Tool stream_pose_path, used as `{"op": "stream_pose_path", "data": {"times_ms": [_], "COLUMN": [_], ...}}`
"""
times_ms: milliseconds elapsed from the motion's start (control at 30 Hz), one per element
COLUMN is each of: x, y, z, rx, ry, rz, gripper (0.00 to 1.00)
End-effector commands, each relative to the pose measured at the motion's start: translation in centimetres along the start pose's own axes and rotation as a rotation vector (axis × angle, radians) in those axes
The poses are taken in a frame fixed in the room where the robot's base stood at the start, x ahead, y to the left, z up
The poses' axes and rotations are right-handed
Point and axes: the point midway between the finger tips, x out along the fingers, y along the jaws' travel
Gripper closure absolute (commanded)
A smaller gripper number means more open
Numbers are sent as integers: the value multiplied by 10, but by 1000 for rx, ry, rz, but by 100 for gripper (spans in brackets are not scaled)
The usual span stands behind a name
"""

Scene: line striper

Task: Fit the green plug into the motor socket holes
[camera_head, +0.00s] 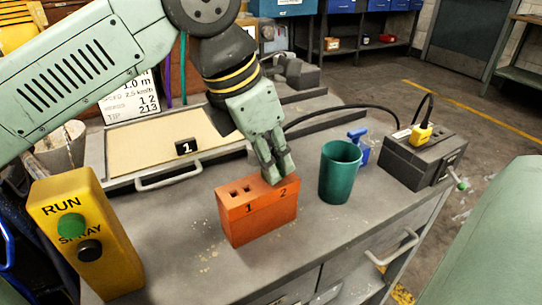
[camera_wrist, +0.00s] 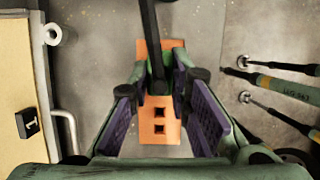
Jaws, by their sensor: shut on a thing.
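My gripper (camera_head: 275,165) is shut on the green plug (camera_wrist: 158,74), which shows between the dark finger pads in the wrist view (camera_wrist: 158,100). A black cable (camera_wrist: 149,30) runs up from the plug in that view. The plug is over the end marked 2 of an orange block (camera_head: 255,220). Two square holes show at the end marked 1; the block also shows in the wrist view (camera_wrist: 160,139). The fingers hide the plug in the head view, and I cannot tell whether it sits in the block or just above it.
A green cup (camera_head: 339,175) and a blue object (camera_head: 359,142) stand right of the block. A grey box (camera_head: 418,165) with a yellow plug (camera_head: 421,132) is farther right. A yellow RUN/SPRAY button box (camera_head: 85,230) stands at left. Bare grey bench lies in front.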

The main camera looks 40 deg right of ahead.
Motion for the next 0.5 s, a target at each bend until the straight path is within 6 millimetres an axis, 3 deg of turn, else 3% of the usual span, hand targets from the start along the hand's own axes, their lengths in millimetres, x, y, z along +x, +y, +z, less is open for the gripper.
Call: {"op": "stream_pose_path", "data": {"times_ms": [500], "x": [-10], "y": [0], "z": [4], "rx": [0], "ry": [0], "rz": [0], "gripper": [100]}}
